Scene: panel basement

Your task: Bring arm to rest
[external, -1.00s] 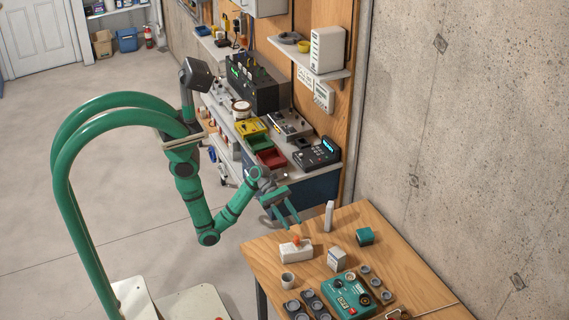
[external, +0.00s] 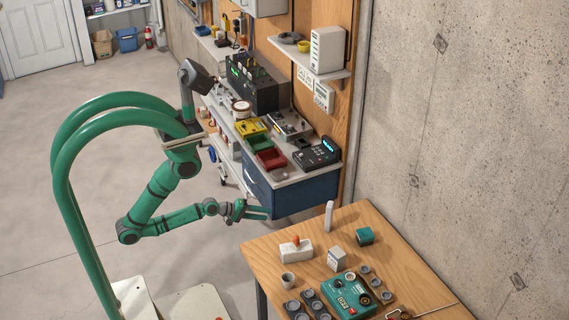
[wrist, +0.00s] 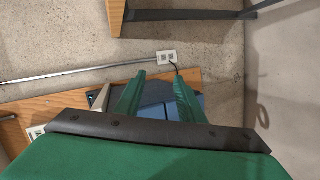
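My green arm is bent low beside its column, with the elbow down at the left and the forearm reaching right. My gripper (external: 257,212) is in the air between the wooden table (external: 408,268) and the blue cabinet (external: 306,192) of the workbench. In the wrist view the two green fingers (wrist: 158,100) are spread apart with nothing between them. Blue surfaces show beyond the fingertips in that view.
The workbench behind holds a red bin (external: 271,159) and a black instrument (external: 317,153). Open floor lies to the left.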

